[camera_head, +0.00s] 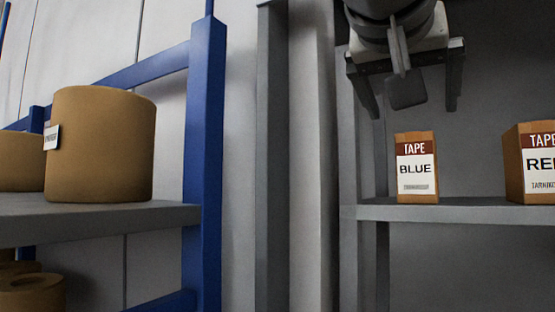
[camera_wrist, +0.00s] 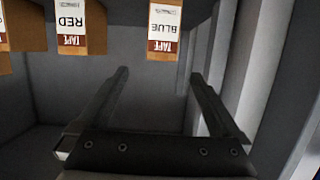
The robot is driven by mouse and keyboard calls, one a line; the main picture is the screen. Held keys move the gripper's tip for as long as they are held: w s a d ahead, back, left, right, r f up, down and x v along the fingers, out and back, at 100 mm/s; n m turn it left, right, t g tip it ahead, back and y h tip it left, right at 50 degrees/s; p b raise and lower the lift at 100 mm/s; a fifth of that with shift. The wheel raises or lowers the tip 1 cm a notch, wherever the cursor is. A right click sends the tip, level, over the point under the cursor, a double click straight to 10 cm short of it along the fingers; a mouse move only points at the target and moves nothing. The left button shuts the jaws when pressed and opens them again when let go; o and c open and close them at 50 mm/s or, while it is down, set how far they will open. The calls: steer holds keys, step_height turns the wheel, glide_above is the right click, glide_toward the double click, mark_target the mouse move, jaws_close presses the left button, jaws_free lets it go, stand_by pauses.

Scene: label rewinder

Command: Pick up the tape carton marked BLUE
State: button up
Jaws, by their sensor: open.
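The tape carton marked BLUE (camera_head: 416,168) stands upright near the left end of a grey shelf in the head view. It is brown with a white label and a dark red TAPE band. In the wrist view the BLUE carton (camera_wrist: 166,28) appears upside down at the top, beyond the fingertips. My gripper (camera_head: 413,112) is above the carton in the head view, with its fingers apart and pointing down. In the wrist view my gripper (camera_wrist: 158,76) shows nothing between its two fingers. It does not touch the carton.
A tape carton marked RED (camera_head: 537,165) stands to the right on the same grey shelf (camera_head: 470,213), with a gap between. A grey post (camera_head: 350,180) rises at the shelf's left end. A blue-framed rack on the left holds large brown rolls (camera_head: 100,145).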

mark_target(416, 139)
steer(key=p+x, duration=0.1)
steer(key=x, duration=0.9)
steer(key=shift+w+d+f+p, duration=0.2)
steer(key=shift+w+f+p, duration=0.05)
steer(key=shift+w+p, duration=0.05)
steer(key=shift+p+x, duration=1)
steer(key=shift+x, duration=1.6)
steer(key=shift+a, duration=0.1)
jaws_close()
